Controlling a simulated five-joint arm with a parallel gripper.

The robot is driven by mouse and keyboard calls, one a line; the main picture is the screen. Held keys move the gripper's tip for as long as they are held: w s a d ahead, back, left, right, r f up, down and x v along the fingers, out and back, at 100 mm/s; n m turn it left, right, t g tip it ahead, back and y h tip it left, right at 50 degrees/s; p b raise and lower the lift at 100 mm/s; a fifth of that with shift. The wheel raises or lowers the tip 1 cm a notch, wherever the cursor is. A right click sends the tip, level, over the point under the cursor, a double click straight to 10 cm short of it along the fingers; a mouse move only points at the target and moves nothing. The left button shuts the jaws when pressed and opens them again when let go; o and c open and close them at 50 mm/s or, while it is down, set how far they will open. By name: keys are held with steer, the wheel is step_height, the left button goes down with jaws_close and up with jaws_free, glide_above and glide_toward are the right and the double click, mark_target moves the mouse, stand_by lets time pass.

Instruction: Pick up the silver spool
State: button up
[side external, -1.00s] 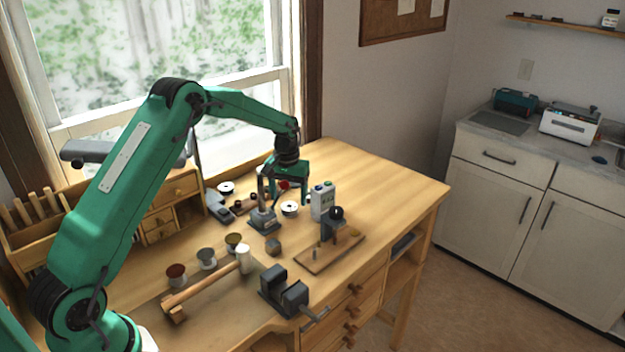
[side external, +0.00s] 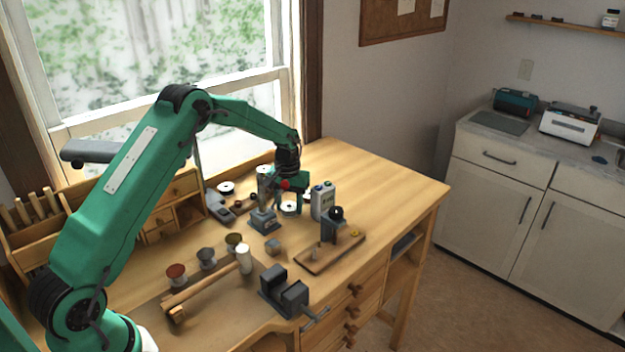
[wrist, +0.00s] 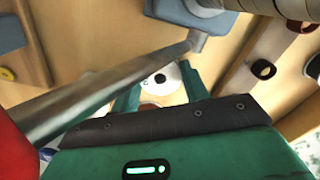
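A pale silver-white spool (side external: 289,208) with a dark centre hole stands on the wooden bench under my gripper. My gripper (side external: 290,210) points down over it, with its green fingers apart on either side. In the wrist view the spool's round top (wrist: 162,80) shows between the two green fingers of my gripper (wrist: 160,88). I cannot tell whether either finger touches it. A grey metal rod crosses the wrist view just above and left of the spool and hides part of the space.
A grey stand (side external: 263,220) is close on the left, and a pale bottle (side external: 323,201) close on the right. A wooden board with a dark device (side external: 330,255), a mallet (side external: 210,282) and a vise (side external: 286,291) lie nearer. The bench's far right is clear (side external: 385,180).

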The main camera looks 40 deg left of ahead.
steer(key=c, duration=0.4)
steer(key=shift+r, duration=0.1)
steer(key=shift+r, duration=4.95)
